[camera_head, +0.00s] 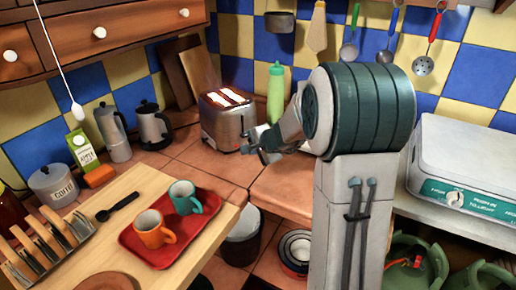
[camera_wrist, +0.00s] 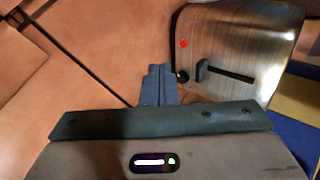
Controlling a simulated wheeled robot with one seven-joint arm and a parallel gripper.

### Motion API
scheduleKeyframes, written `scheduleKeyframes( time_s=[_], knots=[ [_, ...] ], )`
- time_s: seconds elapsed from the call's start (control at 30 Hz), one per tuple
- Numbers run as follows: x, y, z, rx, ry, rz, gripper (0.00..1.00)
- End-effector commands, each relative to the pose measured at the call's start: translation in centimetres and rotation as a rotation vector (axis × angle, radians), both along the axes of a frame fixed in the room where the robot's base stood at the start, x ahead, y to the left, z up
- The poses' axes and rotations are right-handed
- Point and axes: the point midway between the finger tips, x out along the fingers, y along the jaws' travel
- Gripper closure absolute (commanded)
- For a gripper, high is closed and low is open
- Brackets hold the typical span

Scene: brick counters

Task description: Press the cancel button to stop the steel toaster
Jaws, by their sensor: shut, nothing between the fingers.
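The steel toaster (camera_head: 222,126) stands on the tiled counter in the corner, with its slots glowing orange. In the wrist view its brushed end face (camera_wrist: 245,35) fills the upper right. That face has a small red dot (camera_wrist: 183,44), a dark round knob (camera_wrist: 182,76) and a lever (camera_wrist: 203,71) beside a dark slot. I cannot tell which of these is the cancel button. My gripper (camera_wrist: 158,72) is shut and empty, its fingertips just left of the dark knob; I cannot tell whether they touch. In the head view my gripper (camera_head: 258,148) is close to the toaster's right end.
A green bottle (camera_head: 275,94) stands behind my arm, right of the toaster. A moka pot (camera_head: 113,132) and a grinder-like pot (camera_head: 153,126) stand to the left. A red tray (camera_head: 137,247) with two mugs lies on the wooden board in front. Counter tiles before the toaster are clear.

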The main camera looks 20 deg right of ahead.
Motion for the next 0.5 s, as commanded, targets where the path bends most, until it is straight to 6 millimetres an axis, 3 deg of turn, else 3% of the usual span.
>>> scheduleKeyframes(
  time_s=[0.2,0.5],
  knots=[
    [2.9,1.2,-3.0,0.003,0.003,0.001,1.0],
    [6.0,2.3,-2.6,0.001,0.0,0.002,1.0]
  ],
)
